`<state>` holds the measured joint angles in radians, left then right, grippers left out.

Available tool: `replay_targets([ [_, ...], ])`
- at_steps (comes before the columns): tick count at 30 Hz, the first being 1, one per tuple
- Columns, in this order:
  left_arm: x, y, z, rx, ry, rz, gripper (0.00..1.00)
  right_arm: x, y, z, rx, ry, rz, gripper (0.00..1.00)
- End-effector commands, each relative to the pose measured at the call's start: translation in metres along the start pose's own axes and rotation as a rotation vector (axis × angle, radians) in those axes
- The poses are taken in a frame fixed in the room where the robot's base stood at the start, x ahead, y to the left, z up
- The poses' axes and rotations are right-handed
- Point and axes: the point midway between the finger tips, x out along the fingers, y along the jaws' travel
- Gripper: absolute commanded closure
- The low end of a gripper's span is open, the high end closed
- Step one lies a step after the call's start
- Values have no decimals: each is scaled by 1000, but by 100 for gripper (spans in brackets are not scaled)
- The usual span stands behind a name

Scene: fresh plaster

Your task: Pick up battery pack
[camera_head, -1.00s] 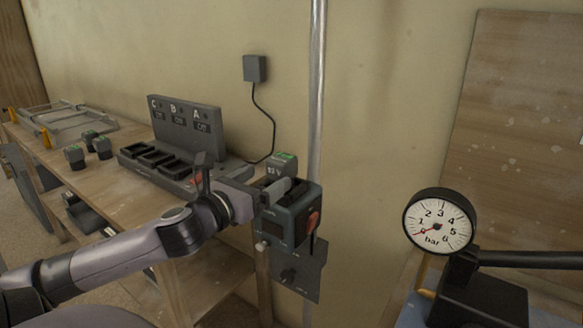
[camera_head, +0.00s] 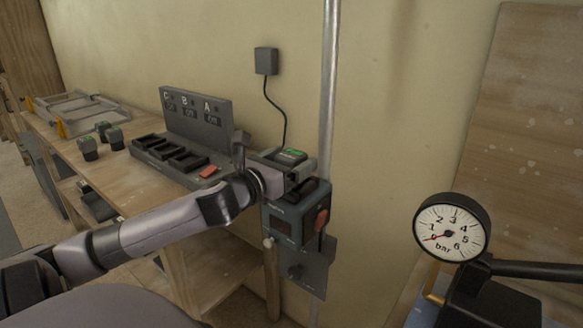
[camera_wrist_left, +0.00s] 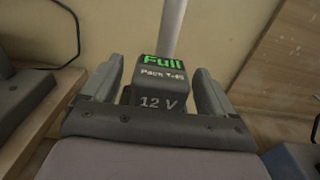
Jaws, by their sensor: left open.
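In the left wrist view the battery pack (camera_wrist_left: 163,80) reads "Full" and "12 V". My left gripper (camera_head: 291,165) is open, with one finger on each side of the pack. In the left wrist view the fingers of my left gripper (camera_wrist_left: 160,88) flank the pack, and a small gap shows on its left. The pack's base is hidden, so I cannot tell what it rests on. My right gripper is not in view.
The teal device (camera_head: 296,218) is close below my gripper. A charger (camera_head: 170,160) with slots marked A, B and C sits on the wooden table (camera_head: 130,185). More packs (camera_head: 88,147) stand at left. A pressure gauge (camera_head: 452,228) is at right.

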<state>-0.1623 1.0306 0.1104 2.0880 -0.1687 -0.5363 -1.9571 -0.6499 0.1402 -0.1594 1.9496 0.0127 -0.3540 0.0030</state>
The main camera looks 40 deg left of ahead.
Motion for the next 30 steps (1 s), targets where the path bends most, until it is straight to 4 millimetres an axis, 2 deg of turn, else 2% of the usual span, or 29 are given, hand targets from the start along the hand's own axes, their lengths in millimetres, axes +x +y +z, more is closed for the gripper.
replay_targets([
  [9, 23, 0, 2, -2, 0, 0, 13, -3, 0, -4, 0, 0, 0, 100],
  [19, 25, 0, 1, -1, 1, -1, 13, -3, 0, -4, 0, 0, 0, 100],
  [20, 25, 0, 1, -1, 1, -1, 19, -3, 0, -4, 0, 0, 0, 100],
  [24, 25, 0, 1, 0, 1, -1, 65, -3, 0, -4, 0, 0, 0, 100],
  [26, 25, 0, 1, 0, 1, -1, 82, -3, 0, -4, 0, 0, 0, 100],
  [30, 25, 0, 2, 0, -2, -1, 82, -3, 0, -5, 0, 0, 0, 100],
])
